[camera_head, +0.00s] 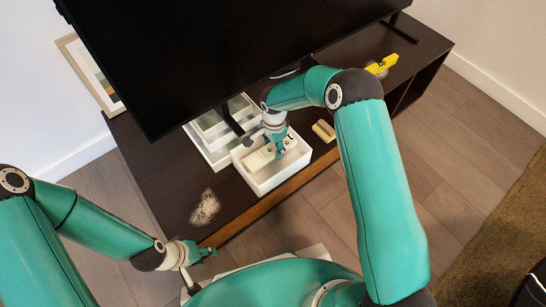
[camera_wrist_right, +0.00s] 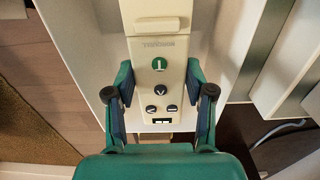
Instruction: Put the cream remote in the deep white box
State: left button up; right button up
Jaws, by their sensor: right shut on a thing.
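The cream remote (camera_head: 258,158) is between the fingers of my right gripper (camera_head: 278,150), over or inside the deep white box (camera_head: 264,186) on the dark TV stand. I cannot tell whether the remote touches the box floor. My left gripper (camera_head: 203,252) is low at the stand's front edge, away from the box; its finger opening is unclear.
A white divided tray (camera_head: 203,145) lies behind the box, under the large TV (camera_head: 220,50). A yellowish block (camera_head: 324,130) and a bright yellow object (camera_head: 382,64) lie to the right. A pale crumbly patch (camera_head: 205,208) is at the front left.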

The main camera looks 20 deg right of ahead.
aim_at(274, 155)
jog(key=shift+f+b, duration=0.7)
jog(key=shift+f, duration=1.9)
jog(key=shift+f, duration=0.1)
jog(key=o, duration=1.2)
notch_tip(274, 155, up, 12)
jog(key=p, duration=0.3)
